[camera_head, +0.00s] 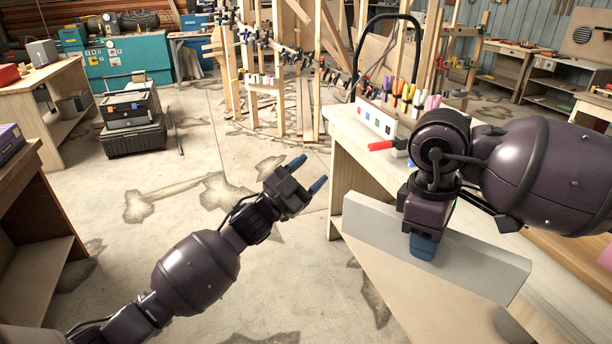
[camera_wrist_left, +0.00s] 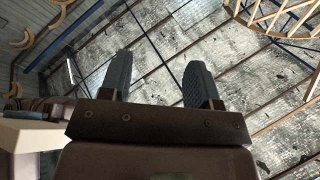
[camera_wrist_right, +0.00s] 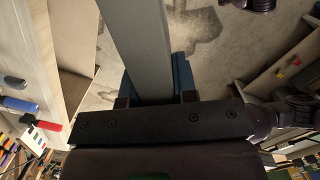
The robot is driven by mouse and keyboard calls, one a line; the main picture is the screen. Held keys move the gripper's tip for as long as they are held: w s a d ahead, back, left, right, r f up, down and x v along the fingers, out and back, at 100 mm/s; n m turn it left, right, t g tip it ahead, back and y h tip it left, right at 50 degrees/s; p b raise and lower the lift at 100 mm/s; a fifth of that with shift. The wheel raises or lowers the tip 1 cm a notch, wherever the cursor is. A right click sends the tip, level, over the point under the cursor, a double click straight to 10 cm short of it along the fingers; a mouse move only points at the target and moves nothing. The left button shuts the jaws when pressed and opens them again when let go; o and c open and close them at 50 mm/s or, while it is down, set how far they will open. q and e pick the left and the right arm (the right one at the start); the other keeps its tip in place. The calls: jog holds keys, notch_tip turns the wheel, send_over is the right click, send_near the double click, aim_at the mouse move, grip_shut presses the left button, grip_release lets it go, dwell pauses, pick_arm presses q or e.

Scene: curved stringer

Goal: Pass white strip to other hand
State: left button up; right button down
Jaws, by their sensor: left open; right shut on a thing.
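The white strip (camera_head: 470,256) is a long, pale grey-white board, held on edge in front of the workbench in the head view. My right gripper (camera_head: 422,246) is shut on it near its middle, with a blue fingertip on the near face. In the right wrist view the strip (camera_wrist_right: 138,45) runs between the blue fingers of the right gripper (camera_wrist_right: 155,80). My left gripper (camera_head: 308,174) is open and empty, to the left of the strip and apart from it. In the left wrist view the left gripper (camera_wrist_left: 155,75) has nothing between its fingers.
A wooden workbench (camera_head: 345,165) stands behind and right of the strip, with a tool holder (camera_head: 374,120) and a red-handled tool (camera_head: 381,145) on it. A black toolbox (camera_head: 130,122) sits on the floor at left. The concrete floor between is open.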

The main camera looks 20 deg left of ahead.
pick_arm(q)
jog(key=w+d+r+m+g+h, duration=0.1)
jog(key=d+r+m+g+h, duration=0.3)
jog(key=r+m+g+h, duration=0.6)
jog(key=g+y, duration=0.3)
jog(key=g, duration=1.2)
send_near(349, 195)
jog(key=x, duration=0.8)
jog(key=w+f+x, duration=0.1)
jog(key=x, duration=0.3)
jog(key=shift+d+r, duration=0.1)
jog(key=shift+d, duration=0.1)
